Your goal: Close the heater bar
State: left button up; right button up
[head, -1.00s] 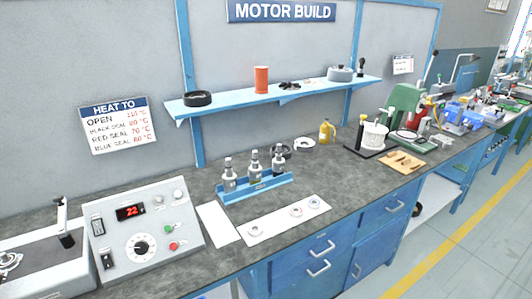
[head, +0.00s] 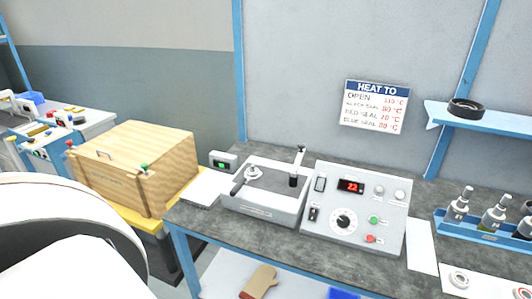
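The heater (head: 262,212) is a low light-grey box on the bench, left of its control panel (head: 352,215). The panel's red display reads 22. The heater bar (head: 299,158) appears as a slim pale piece at the heater's back right, above a dark block. Its exact position, open or closed, is hard to tell at this size. A round metal part with a black handle (head: 240,184) lies on the heater's left side. Neither gripper is in view. A large white rounded shape, probably part of my arm, fills the lower left.
A wooden crate (head: 125,178) stands left of the bench. A small meter with a green display (head: 223,161) sits behind the heater. A rack (head: 485,230) with several metal tools is at right. A mitt (head: 259,282) lies on the lower shelf. A sign (head: 374,107) hangs above.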

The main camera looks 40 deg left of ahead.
aim_at(301, 145)
jog(key=u, duration=1)
